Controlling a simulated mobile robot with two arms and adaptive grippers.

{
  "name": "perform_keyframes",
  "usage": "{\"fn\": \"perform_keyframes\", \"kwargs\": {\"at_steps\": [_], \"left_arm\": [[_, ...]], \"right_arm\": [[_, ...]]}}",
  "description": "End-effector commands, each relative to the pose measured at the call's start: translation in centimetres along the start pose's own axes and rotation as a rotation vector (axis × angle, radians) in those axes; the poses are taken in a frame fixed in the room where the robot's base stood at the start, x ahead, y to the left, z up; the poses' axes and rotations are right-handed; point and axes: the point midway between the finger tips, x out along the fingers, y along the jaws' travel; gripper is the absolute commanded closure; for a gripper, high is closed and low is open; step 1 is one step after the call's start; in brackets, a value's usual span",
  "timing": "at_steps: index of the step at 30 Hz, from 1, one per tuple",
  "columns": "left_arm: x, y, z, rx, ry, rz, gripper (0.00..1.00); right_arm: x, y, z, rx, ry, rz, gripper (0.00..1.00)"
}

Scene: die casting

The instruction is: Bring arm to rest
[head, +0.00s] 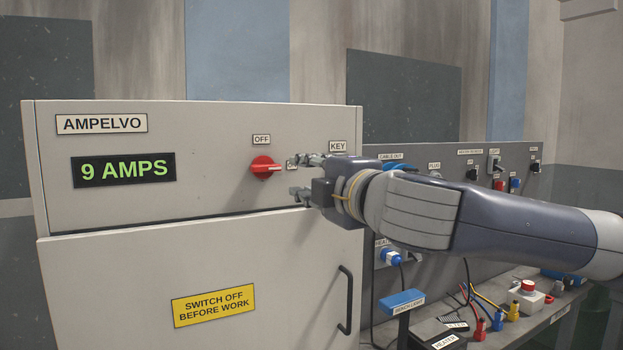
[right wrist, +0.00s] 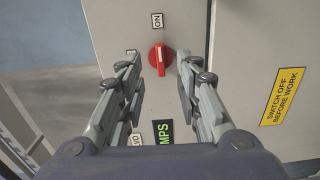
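My right gripper (head: 297,176) is open in the head view, its two fingers apart in front of the grey cabinet (head: 225,160). It is just right of the red rotary knob (head: 265,168), whose white mark points right, away from the OFF label above it. The green display (head: 123,169) reads 9 AMPS. A label behind the fingers is mostly hidden. My left gripper is out of view.
The cabinet's lower door has a black handle (head: 345,300) and a yellow sign (head: 213,305). A grey panel with switches and sockets (head: 510,165) stands at right, behind my right arm. Below it, a bench holds cables, coloured plugs and a red button box (head: 527,297).

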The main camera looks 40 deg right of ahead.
Motion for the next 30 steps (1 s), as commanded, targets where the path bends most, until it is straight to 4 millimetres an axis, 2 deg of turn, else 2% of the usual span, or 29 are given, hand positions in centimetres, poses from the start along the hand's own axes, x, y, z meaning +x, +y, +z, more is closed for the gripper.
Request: {"fn": "perform_keyframes", "kwargs": {"at_steps": [6, 23, 26, 29, 30], "left_arm": [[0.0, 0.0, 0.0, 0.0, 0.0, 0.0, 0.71], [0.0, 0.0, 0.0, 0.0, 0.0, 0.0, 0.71], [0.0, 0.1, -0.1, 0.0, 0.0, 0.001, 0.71], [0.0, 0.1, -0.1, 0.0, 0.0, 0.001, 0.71], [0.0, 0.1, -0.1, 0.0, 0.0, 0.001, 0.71]], "right_arm": [[-0.7, -0.1, 0.0, 0.0, 0.0, 0.0, 0.68], [-0.5, -0.3, 0.1, 0.004, 0.0, -0.005, 0.68], [0.2, -2.2, 0.4, 0.033, 0.0, -0.037, 0.68], [1.6, -6.3, 1.1, 0.094, -0.006, -0.101, 0.68], [2.2, -8.5, 1.4, 0.125, -0.011, -0.134, 0.68]]}}
